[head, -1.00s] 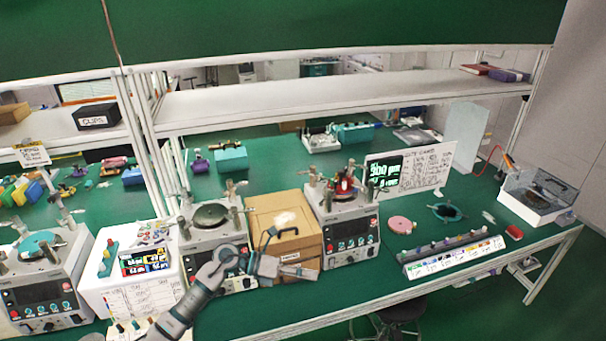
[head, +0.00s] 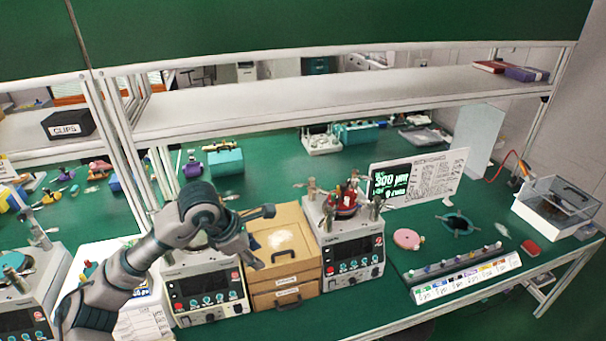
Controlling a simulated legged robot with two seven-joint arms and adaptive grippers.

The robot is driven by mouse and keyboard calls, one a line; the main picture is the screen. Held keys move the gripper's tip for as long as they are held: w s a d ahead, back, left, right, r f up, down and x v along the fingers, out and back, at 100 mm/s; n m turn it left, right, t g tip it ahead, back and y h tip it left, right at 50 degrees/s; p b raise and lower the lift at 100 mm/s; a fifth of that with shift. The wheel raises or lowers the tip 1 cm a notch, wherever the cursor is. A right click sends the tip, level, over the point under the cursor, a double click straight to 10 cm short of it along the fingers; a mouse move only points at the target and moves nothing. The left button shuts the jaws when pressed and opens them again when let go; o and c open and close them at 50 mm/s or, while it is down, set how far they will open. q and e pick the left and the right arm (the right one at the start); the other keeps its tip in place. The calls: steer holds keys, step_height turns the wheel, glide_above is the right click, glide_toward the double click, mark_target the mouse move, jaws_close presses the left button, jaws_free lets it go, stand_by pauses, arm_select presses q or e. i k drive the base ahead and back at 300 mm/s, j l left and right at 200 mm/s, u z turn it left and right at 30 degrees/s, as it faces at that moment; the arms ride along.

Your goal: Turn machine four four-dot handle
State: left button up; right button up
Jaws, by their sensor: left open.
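Three lapping machines show: one at the left edge (head: 25,318), one in the middle (head: 208,290) and one at the right (head: 352,252) with a red part on top. I cannot read which is machine four, and no four-dot mark is legible. Small knobs sit on the machines' front panels. My left gripper (head: 262,238) is open and empty, its fingers spread in front of the cardboard drawer box (head: 285,262), right of the middle machine's top. My left arm hides much of that machine's top. My right gripper is not in view.
A labelled rack with several coloured knobs (head: 468,280) lies at the right front. Near it are a pink disc (head: 407,239), a dark ring (head: 457,224) and a clear-lidded box (head: 555,207). A white sign (head: 418,178) stands behind. A shelf (head: 330,100) spans above the bench.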

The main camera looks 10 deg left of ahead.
mark_target(312, 184)
steer(key=i, duration=1.5)
